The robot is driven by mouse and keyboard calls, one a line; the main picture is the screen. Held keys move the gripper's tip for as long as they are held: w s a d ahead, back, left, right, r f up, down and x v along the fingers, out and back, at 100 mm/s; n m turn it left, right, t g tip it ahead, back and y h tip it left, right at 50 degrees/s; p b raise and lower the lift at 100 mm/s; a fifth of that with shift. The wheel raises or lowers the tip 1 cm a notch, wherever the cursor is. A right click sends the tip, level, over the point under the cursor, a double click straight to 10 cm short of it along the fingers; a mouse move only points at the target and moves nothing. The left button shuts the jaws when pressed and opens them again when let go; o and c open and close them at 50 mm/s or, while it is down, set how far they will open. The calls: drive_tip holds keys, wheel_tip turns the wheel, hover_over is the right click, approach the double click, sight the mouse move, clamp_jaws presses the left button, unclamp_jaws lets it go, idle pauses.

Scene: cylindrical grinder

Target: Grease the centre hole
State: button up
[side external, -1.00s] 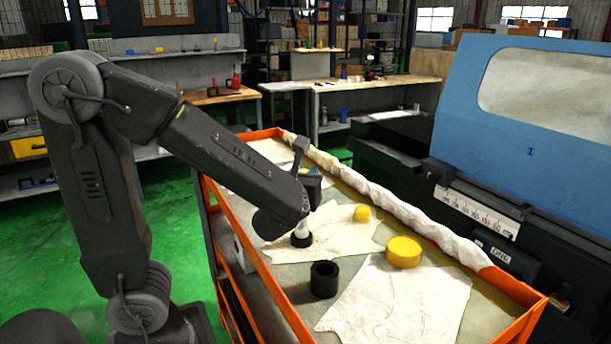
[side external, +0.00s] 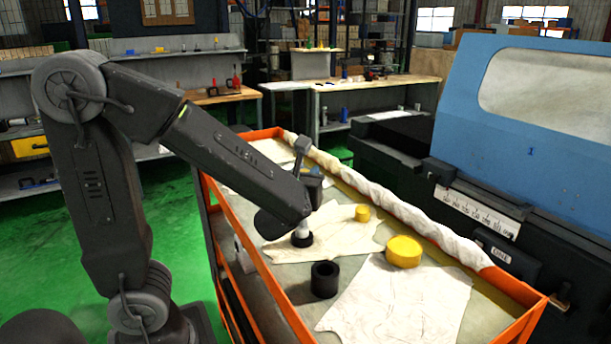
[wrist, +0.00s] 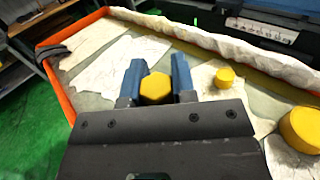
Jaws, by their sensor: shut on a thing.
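My gripper (wrist: 157,80) has two blue fingers, shut on a yellow hexagonal-topped piece (wrist: 156,89) in the wrist view. In the side view, the end of my arm hangs low over a pale cloth (side external: 338,232) on the cart. A short white part (side external: 302,231) shows beneath it, above a black ring-shaped piece (side external: 301,241) at the cloth. Whether the white part belongs to the yellow-topped piece, and whether it sits inside the black piece, I cannot tell. The fingers are mostly hidden in the side view. I cannot make out a centre hole.
A hollow black cylinder (side external: 324,280) stands on the orange-edged cart (side external: 253,262). A small yellow cylinder (side external: 362,213) and a larger yellow one (side external: 404,252) stand to its right. A rolled white cloth (side external: 400,208) lines the far edge, beside the blue-covered grinder (side external: 530,150).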

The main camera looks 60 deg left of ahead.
drive_tip(key=shift+s, duration=0.25)
wheel_tip(320, 180, up, 6)
idle(0.8)
idle(0.3)
